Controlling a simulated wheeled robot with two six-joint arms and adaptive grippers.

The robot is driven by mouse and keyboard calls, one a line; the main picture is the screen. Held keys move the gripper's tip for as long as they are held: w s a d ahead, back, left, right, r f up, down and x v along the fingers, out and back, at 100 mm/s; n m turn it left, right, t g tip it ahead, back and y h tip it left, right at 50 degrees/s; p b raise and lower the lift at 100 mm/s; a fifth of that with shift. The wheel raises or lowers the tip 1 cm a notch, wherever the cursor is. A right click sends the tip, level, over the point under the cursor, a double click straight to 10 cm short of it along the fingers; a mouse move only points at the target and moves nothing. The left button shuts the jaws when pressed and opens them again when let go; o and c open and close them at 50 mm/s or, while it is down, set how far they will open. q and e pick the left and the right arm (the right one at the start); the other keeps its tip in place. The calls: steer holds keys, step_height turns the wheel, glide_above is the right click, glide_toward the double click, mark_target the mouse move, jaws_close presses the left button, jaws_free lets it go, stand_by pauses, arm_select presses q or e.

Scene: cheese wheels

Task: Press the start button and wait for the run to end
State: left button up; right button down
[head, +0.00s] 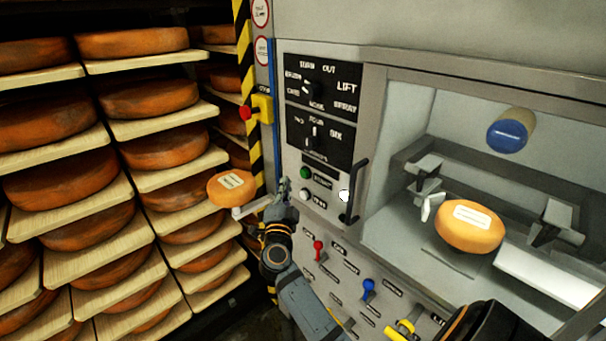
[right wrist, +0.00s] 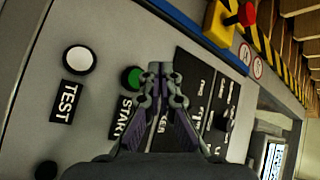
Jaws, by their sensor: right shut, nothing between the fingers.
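The green start button (head: 305,172) is on the grey machine front, beside its START label. It also shows in the right wrist view (right wrist: 131,77), just left of my fingertips. My right gripper (head: 283,188) is shut and empty, left of the button in the head view; in the right wrist view its fingers (right wrist: 162,75) point up the panel. I cannot tell any contact with the button. The white TEST button (head: 305,194) sits below START. A cheese wheel with a white label (head: 470,226) lies between clamps in the machine's chamber. My left gripper is out of view.
A black panel with knobs (head: 317,110) is above the buttons. A red stop button (head: 246,113) sits on a yellow box. A black handle (head: 354,190) juts out right of the buttons. Below are red, blue (head: 369,286) and yellow levers. Cheese shelves (head: 135,128) fill the left.

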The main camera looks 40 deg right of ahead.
mark_target(304, 173)
steer(key=shift+w+d+p, duration=0.1)
steer(key=shift+d+p, duration=0.55)
steer(key=shift+d, duration=1.1)
steer(key=shift+r, duration=0.1)
steer(key=shift+d+p, duration=0.4)
steer(key=shift+p, duration=0.1)
